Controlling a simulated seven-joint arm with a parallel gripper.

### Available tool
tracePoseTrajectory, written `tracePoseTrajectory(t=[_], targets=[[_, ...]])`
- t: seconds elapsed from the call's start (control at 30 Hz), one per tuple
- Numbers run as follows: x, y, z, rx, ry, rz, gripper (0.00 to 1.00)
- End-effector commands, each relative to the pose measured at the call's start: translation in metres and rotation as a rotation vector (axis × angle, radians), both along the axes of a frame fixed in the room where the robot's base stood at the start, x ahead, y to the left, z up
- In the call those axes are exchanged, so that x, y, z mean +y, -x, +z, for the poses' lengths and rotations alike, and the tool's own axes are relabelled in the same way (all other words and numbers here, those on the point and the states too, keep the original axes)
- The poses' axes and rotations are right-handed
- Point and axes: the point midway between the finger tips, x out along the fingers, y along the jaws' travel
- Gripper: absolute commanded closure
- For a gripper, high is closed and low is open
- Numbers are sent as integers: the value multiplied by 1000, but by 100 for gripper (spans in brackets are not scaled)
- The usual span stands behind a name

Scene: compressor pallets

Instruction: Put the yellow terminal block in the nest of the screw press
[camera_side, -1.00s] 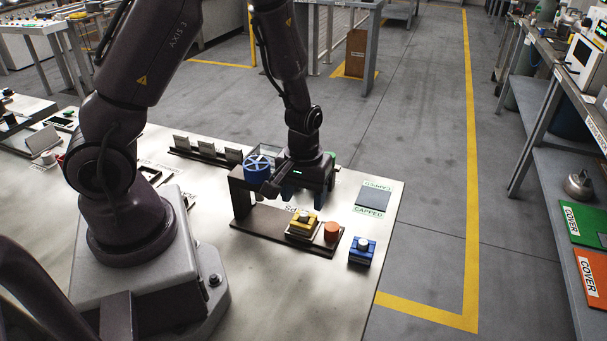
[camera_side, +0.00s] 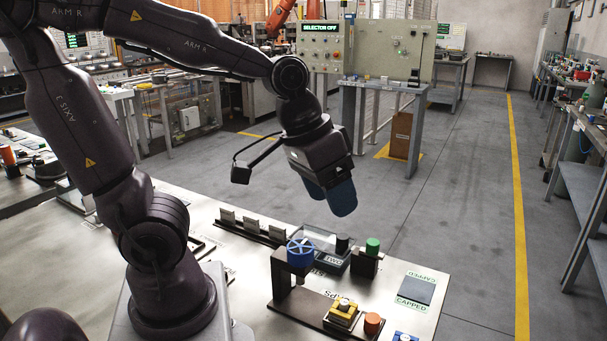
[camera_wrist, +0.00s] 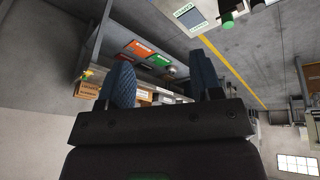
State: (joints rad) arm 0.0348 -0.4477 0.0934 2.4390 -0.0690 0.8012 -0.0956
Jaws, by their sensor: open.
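The yellow terminal block (camera_side: 343,309) sits on the dark base plate of the screw press (camera_side: 281,281), in the side view. It is out from under the press's blue handwheel (camera_side: 300,252), with an orange round part (camera_side: 373,323) beside it. Its small size hides how it is seated in the nest. My gripper (camera_side: 332,202) is raised well above the table, tilted, clear of the press and the block. Its two blue fingers stand apart with nothing between them, also in the wrist view (camera_wrist: 163,78). The block is not in the wrist view.
A blue block (camera_side: 405,337) is cut off at the bottom edge. A black block with a green cylinder (camera_side: 372,246) and a clear-topped unit stand behind the press. A dark pad marked CAPPED (camera_side: 416,290) lies at right. Card holders (camera_side: 250,227) stand at the back left.

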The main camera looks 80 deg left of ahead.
Motion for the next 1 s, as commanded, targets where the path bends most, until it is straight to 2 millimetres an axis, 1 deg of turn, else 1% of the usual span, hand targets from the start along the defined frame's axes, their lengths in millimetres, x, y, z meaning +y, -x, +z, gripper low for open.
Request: tracePoseTrajectory(t=[0.03,0.1,0.2,0.3,1.0], targets=[[-2,11,13,-48,-30,-41,41],[-3,23,23,-86,-71,-87,41],[-4,35,32,-124,-118,-132,41],[-4,41,36,-141,-142,-153,41],[-4,42,37,-145,-148,-158,41]])
